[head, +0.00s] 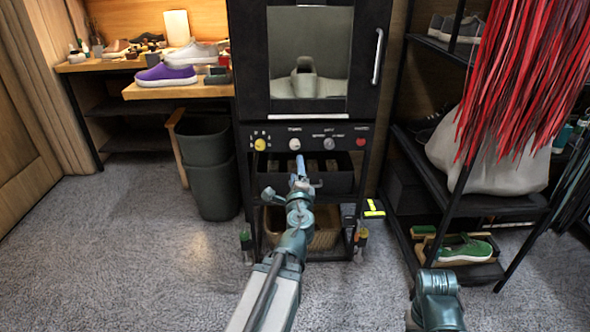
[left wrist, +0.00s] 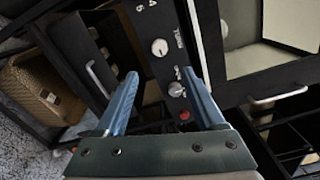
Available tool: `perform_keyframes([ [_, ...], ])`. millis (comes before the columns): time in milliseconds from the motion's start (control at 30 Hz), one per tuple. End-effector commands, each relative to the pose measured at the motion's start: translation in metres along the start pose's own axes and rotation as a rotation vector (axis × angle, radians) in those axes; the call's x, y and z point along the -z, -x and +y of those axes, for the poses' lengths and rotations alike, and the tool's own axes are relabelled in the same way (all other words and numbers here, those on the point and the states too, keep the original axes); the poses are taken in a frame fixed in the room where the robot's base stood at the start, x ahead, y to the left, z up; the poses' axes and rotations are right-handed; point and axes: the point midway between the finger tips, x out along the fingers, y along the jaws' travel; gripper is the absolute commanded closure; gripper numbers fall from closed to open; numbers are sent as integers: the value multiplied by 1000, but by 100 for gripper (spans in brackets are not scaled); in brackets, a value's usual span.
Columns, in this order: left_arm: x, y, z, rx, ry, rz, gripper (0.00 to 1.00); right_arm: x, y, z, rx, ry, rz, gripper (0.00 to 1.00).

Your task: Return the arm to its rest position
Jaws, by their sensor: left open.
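My left arm (head: 283,255) reaches forward from the bottom of the head view towards the black cleaning cabinet (head: 245,60). Its gripper (head: 300,168) is in front of the cabinet's lower part, just below the knob panel (head: 312,139). In the left wrist view the two blue fingers of this gripper (left wrist: 160,73) are apart, with nothing between them. The panel with its knobs (left wrist: 160,47) shows tilted beyond them. Part of my right arm (head: 437,300) shows at the bottom right. Its gripper is not in view.
A sneaker (head: 304,78) is behind the cabinet's window. A wicker basket (head: 325,238) sits low in the rack. Dark bins (head: 215,190) stand at left, near a bench with a purple sneaker (head: 165,75). A shoe rack (head: 480,205) stands at right. The carpet at left is clear.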

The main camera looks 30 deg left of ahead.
Motion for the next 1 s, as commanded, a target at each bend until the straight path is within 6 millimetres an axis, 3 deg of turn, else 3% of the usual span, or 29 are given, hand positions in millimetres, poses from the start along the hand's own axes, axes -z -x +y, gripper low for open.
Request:
perform_keyframes([
  [467, 1, 0, 0, -1, 2, 0, 29, 1, 0, 0, 0, 0, 0, 50],
  [667, 15, 12, 8, -94, 193, -61, 29, 0, 6, 1, 0, 0, 0, 50],
  [767, 38, 34, 31, -248, 392, -131, 29, 0, 12, 1, -1, 0, 0, 50],
  [867, 72, 71, 64, -467, 571, -201, 29, 0, 18, 2, -1, 0, 0, 50],
  [1000, 126, 144, 106, -808, 716, -283, 29, -1, 24, 3, -2, 0, -1, 50],
])
